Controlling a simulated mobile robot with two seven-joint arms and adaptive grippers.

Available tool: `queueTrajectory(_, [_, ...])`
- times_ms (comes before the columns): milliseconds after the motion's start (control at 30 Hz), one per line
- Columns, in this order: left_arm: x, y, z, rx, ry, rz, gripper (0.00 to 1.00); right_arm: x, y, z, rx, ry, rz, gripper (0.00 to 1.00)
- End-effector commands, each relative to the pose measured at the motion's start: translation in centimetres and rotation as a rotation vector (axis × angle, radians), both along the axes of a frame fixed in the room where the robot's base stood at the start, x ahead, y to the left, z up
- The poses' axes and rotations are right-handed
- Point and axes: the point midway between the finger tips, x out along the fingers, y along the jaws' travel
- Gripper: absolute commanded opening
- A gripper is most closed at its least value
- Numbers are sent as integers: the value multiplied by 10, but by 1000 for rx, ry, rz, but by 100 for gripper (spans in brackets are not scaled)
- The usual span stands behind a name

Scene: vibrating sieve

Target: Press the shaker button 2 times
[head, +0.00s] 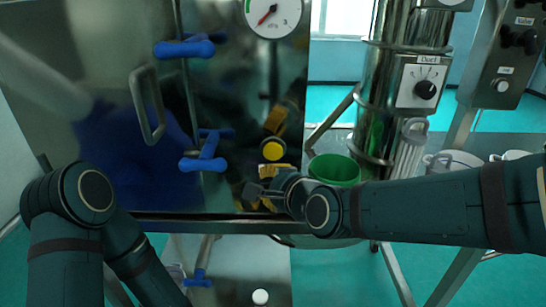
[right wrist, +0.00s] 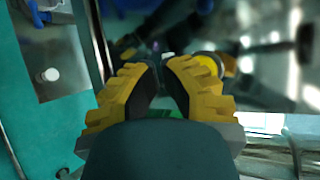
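A round yellow button (head: 272,149) sits on the shiny dark front panel, right of the blue handles. My right gripper (head: 268,178) is just below it in the head view, its arm coming in from the right. In the right wrist view the button (right wrist: 208,64) shows beyond the right finger, which partly hides it. The gripper's yellow fingers (right wrist: 159,66) lean together with almost no gap at the tips and nothing held between them. I cannot tell any contact with the button. My left arm shows at the lower left, but its gripper is out of view.
The panel has blue handles (head: 203,160), a metal pull handle (head: 147,104) and a gauge (head: 273,15). A dial box (head: 424,82) is on the steel column. A green bucket (head: 335,169) stands behind my right wrist. A panel with knobs (head: 508,55) is at the upper right.

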Motion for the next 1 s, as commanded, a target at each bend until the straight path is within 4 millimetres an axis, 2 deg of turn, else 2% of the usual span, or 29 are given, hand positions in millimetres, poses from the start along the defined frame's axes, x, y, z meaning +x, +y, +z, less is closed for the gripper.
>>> queueTrajectory(200, [3,0,-20,1,-8,2,37,29,-1,-4,0,-2,-2,0])
queueTrajectory(400, [6,1,-33,3,-14,4,37,45,0,-3,0,-1,-2,0])
queueTrajectory(1000, [7,1,-35,3,-17,5,37,50,0,0,-1,1,-1,0])
